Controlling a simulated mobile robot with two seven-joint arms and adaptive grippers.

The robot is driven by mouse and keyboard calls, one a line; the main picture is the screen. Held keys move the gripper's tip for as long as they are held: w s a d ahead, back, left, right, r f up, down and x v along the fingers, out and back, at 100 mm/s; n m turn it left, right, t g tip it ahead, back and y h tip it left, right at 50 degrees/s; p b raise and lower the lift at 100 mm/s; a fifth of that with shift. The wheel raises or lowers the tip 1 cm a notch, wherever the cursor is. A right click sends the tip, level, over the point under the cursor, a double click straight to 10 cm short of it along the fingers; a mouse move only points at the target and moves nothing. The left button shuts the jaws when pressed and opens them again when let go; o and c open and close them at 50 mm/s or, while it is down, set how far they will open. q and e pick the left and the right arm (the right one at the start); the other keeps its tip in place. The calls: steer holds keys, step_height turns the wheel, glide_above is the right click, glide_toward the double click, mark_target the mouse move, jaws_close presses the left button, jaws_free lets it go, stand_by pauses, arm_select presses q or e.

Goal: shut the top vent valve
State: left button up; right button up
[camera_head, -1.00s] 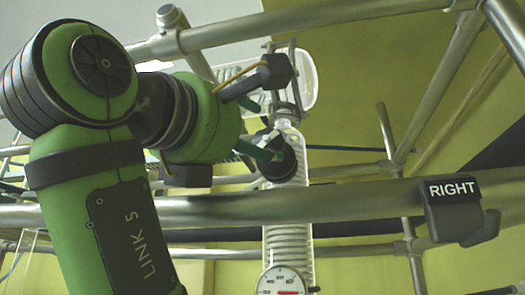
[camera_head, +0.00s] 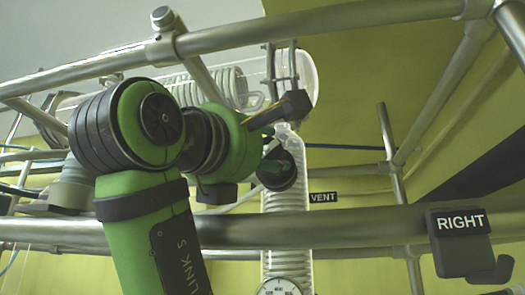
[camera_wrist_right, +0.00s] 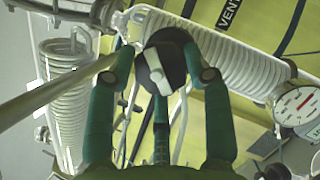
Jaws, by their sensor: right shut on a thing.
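The top vent valve is a round black knob (camera_head: 277,168) on the glass column, beside a VENT label (camera_head: 323,198). In the right wrist view the knob (camera_wrist_right: 155,68) carries a pale bar handle across its face. My right gripper (camera_head: 267,149) reaches it from the left, its teal fingers on the knob. In the right wrist view the gripper (camera_wrist_right: 160,57) has a finger on each side of the knob and is shut on it. A further finger shows below the knob. My left gripper is not in view.
A horizontal metal rail (camera_head: 350,228) crosses in front of the column, below the knob. A RIGHT sign (camera_head: 461,222) hangs on it. Another rail (camera_head: 330,20) runs above. A coiled glass condenser (camera_wrist_right: 232,62) and a gauge (camera_wrist_right: 296,106) lie close right in the wrist view.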

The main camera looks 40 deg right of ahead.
steer(key=shift+m, duration=0.7)
steer(key=shift+w+m+g+y+p, duration=0.1)
steer(key=shift+m+g+y+p, duration=0.2)
steer(key=shift+m+g, duration=0.85)
steer(key=shift+m+g+y+p, duration=0.15)
steer(key=shift+m+g+y, duration=0.2)
steer(key=shift+m, duration=1.7)
steer(key=o, duration=0.9)
steer(key=shift+o, duration=1)
steer(key=shift+w+d, duration=0.1)
steer(key=shift+d, duration=0.05)
